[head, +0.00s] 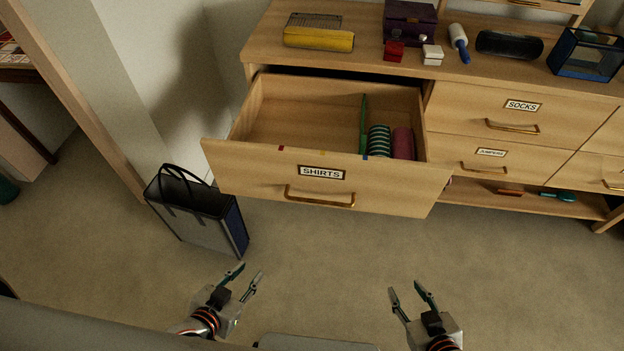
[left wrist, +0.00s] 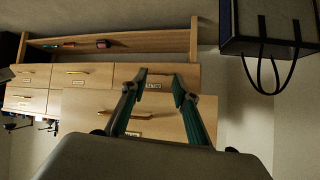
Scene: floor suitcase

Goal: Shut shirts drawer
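The shirts drawer (head: 240,166) is pulled well out of the wooden dresser in the head view. Its front carries a SHIRTS label (head: 322,172) and a brass handle (head: 320,199). Inside, at its right, are a green striped roll (head: 379,141), a dark pink roll (head: 403,142) and a thin green item (head: 363,124). My left gripper (head: 248,278) is open and empty, in front of and below the drawer. In the left wrist view its open fingers (left wrist: 160,92) overlap the drawer front. My right gripper (head: 408,290) is open and empty, apart from the drawer.
A black and grey bag (head: 199,217) stands on the floor by the drawer's left corner. The socks drawer (head: 560,110) and jumpers drawer (head: 515,163) are shut. Several items, including a yellow box (head: 318,39), stand on top. Carpet is clear between my grippers and the dresser.

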